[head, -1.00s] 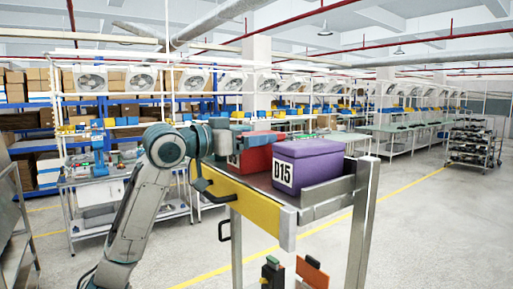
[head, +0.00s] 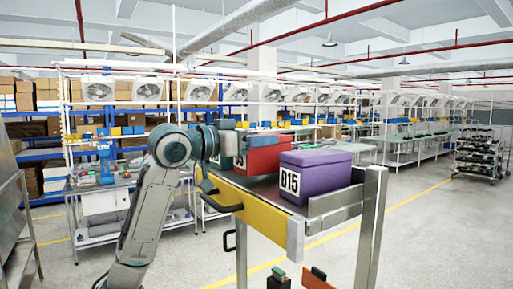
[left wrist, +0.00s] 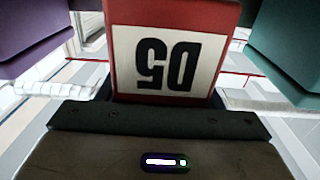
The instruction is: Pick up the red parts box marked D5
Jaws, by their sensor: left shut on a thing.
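The red box (head: 264,158) stands on the cart behind and left of the purple box marked D15 (head: 316,176). In the left wrist view the red box (left wrist: 123,70) is centred, with its white D5 label upside down in the picture. My left gripper (head: 240,134) reaches over the cart's yellow edge from the left and is shut on the red box; the fingertips are mostly hidden. The dark front of the gripper (left wrist: 160,118) lies close below the label. My right gripper is not in view.
A teal box (left wrist: 285,50) is close on the right of the red one in the wrist view, with the purple box (left wrist: 35,40) on the left. The cart (head: 262,222) has a raised metal side and post (head: 371,215). Open floor lies to the right.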

